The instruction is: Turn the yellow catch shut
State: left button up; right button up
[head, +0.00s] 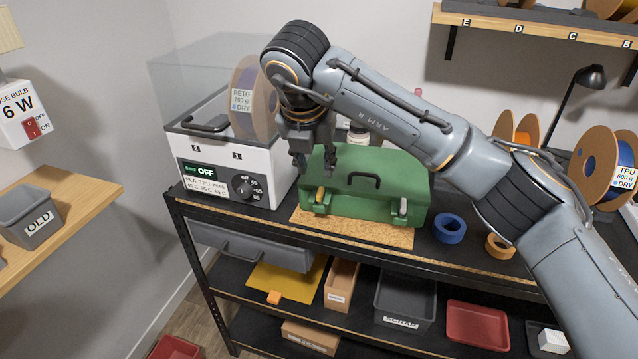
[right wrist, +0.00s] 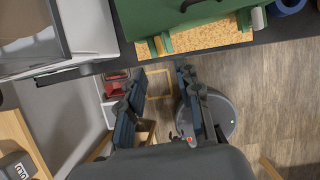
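The green case (head: 365,185) stands closed on a cork mat (head: 375,237) on the bench top. The yellow catch (head: 320,195) is at the left of its front face, standing roughly upright between green lugs. A grey catch (head: 403,207) is at the right of the front. My right gripper (head: 315,165) hangs over the case's left end, just above the yellow catch; contact is not visible. In the right wrist view its fingers (right wrist: 161,75) are apart with nothing between them. My left gripper is not in view.
A white dryer box (head: 225,160) with a spool (head: 255,100) stands close left of the case. Blue (head: 449,228) and orange (head: 500,246) rings lie to the right. Shelves with bins are below. My right arm crosses over the bench from the right.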

aim_at(320, 192)
jog(key=p+x, duration=0.1)
jog(key=x, duration=0.8)
jog(key=shift+p, duration=0.3)
grip_shut()
